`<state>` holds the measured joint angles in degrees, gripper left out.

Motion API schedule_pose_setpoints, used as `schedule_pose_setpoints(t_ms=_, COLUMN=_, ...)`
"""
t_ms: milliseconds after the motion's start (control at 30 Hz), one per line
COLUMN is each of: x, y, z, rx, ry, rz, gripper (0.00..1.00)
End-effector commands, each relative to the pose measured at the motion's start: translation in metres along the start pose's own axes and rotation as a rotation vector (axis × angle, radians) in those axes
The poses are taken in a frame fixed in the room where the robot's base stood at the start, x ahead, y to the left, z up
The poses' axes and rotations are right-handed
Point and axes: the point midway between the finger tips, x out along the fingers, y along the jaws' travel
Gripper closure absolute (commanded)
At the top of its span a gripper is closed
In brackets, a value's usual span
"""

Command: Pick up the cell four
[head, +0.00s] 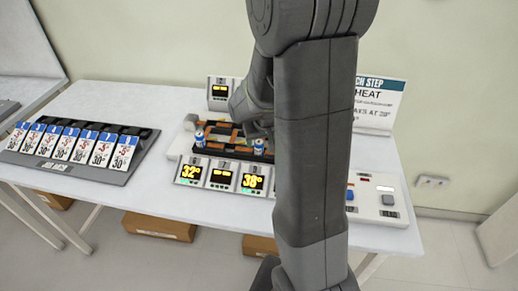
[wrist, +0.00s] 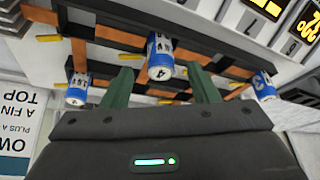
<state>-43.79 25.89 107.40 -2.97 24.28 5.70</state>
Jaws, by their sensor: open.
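Cell four (wrist: 160,58) is a small blue-and-white cylinder with a "4" on its end, in the middle of the wrist view. It stands in an orange and black rack (wrist: 103,32). My gripper (wrist: 162,78) is open, its two green fingers to the left and right of cell four. No contact shows, and I cannot tell how deep the fingers reach. In the head view my arm hides most of the gripper and part of the rack (head: 222,131). Two blue-and-white cells show there, and I cannot read their numbers.
Another cell (wrist: 77,90) is left of my gripper and one more (wrist: 264,86) is right. Digital displays (head: 221,178) line the rack's front. A dark tray of numbered cards (head: 68,165) lies left on the white table (head: 165,98). A sign (head: 378,105) stands behind.

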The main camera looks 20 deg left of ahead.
Motion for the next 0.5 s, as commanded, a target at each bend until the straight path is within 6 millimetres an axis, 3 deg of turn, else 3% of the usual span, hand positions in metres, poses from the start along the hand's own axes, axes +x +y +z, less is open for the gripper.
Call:
schedule_pose_setpoints(t_ms=233, x=0.027, y=-0.001, z=-0.003, rx=-0.001, ry=-0.003, rz=0.001, gripper=0.46)
schedule_pose_setpoints(t_ms=500, x=0.035, y=-0.001, z=-0.003, rx=-0.001, ry=0.001, rz=0.001, gripper=0.46)
